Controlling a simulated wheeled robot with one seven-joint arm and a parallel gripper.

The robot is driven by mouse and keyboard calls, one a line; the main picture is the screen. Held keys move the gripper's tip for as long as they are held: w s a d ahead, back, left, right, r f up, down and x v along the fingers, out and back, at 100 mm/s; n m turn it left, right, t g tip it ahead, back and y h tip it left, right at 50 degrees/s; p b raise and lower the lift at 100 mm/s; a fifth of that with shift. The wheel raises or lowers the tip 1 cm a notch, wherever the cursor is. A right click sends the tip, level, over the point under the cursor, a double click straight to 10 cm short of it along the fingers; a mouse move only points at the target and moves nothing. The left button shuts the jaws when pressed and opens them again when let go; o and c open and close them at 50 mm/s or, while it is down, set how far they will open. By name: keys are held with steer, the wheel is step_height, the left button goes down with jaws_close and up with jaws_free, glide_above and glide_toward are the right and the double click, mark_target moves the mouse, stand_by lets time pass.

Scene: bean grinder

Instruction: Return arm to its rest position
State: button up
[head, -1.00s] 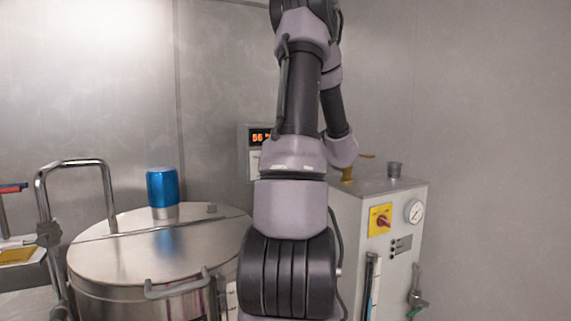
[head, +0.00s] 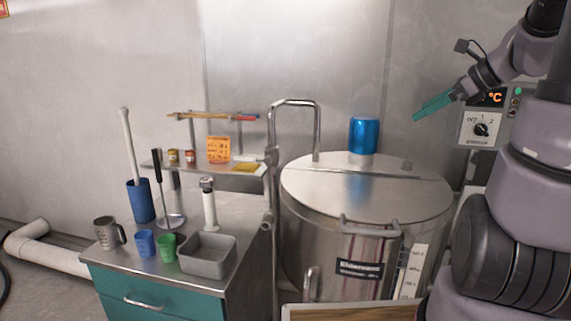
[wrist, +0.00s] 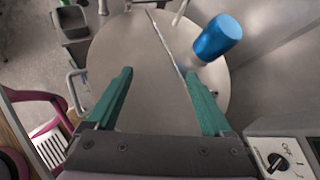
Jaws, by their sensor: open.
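My gripper (head: 434,107) is at the upper right in the head view, in front of the wall and left of the control box. Its green fingers point left and slightly down. In the wrist view my gripper (wrist: 158,105) is open, its two fingers apart with nothing between them. Below it lies the flat metal lid of the large kettle (wrist: 150,60). The arm is bent, with its lower links at the right edge of the head view.
The steel kettle (head: 330,190) with a blue cylinder (head: 364,135) on its lid stands mid-view. A control box (head: 482,128) is close to my gripper. A teal-drawer counter (head: 150,290) holds cups, a grey bin (head: 208,262) and a blue holder (head: 140,203). A pink-and-white chair (wrist: 45,135) shows in the wrist view.

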steer(key=s+a+r+n+h, duration=0.1)
steer(key=s+a+n, duration=0.4)
steer(key=n, duration=0.5)
steer(key=s+a+r+n+g+h, duration=0.1)
steer(key=s+a+n+h, duration=0.2)
steer(key=s+a+n, duration=0.3)
steer(key=shift+s+a+r+n+h, duration=0.25)
steer(key=shift+s+n, duration=1.35)
steer(key=shift+n, duration=0.9)
steer(key=shift+f, duration=0.1)
